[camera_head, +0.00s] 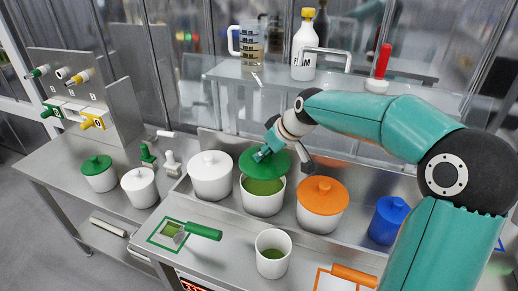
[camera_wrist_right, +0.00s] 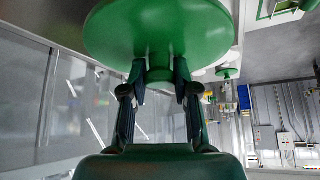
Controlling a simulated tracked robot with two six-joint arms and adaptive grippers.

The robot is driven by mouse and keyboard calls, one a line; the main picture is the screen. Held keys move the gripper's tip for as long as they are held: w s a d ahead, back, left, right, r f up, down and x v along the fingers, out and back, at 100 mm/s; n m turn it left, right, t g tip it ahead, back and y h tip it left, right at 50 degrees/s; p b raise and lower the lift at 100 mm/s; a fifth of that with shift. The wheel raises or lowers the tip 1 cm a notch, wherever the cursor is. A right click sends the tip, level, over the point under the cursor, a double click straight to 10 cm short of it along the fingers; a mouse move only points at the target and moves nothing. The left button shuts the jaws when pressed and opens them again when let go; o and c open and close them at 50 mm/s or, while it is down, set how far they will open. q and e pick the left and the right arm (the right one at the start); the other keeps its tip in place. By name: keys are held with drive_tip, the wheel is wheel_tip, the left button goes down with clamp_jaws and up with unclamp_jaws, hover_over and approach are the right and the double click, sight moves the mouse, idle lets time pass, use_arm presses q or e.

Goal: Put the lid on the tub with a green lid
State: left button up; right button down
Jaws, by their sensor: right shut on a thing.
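The green lid (camera_head: 270,165) is held by my right gripper (camera_head: 264,153), just above a white tub (camera_head: 263,204) with green filling. The lid is tilted, and the green filling shows below its near edge. In the right wrist view the gripper (camera_wrist_right: 157,78) is shut on the knob under the large green lid (camera_wrist_right: 155,30). Whether the lid touches the tub's back rim is hidden. My left gripper is not in view.
A white-lidded tub (camera_head: 210,178) stands left of the open tub, an orange-lidded tub (camera_head: 322,198) right of it, then a blue tub (camera_head: 388,220). A white cup (camera_head: 272,262) stands in front. A green-handled tool (camera_head: 200,231) lies on the counter. A smaller green-lidded tub (camera_head: 98,176) stands far left.

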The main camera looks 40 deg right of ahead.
sight(266, 161)
drive_tip(key=f, duration=0.1)
drive_tip(key=f+b, duration=0.2)
drive_tip(key=f, duration=0.1)
drive_tip(key=shift+w+a, duration=0.2)
drive_tip(key=shift+w, duration=0.05)
drive_tip(key=shift+f+b, duration=0.95)
drive_tip(key=shift+b, duration=0.2)
drive_tip(key=shift+s+r, duration=0.1)
drive_tip(key=shift+s, duration=0.1)
drive_tip(key=shift+f+b, duration=0.2)
drive_tip(key=shift+b, duration=0.6)
idle(1.2)
idle(0.4)
drive_tip(key=c, duration=0.8)
unclamp_jaws()
drive_tip(key=shift+o, duration=0.4)
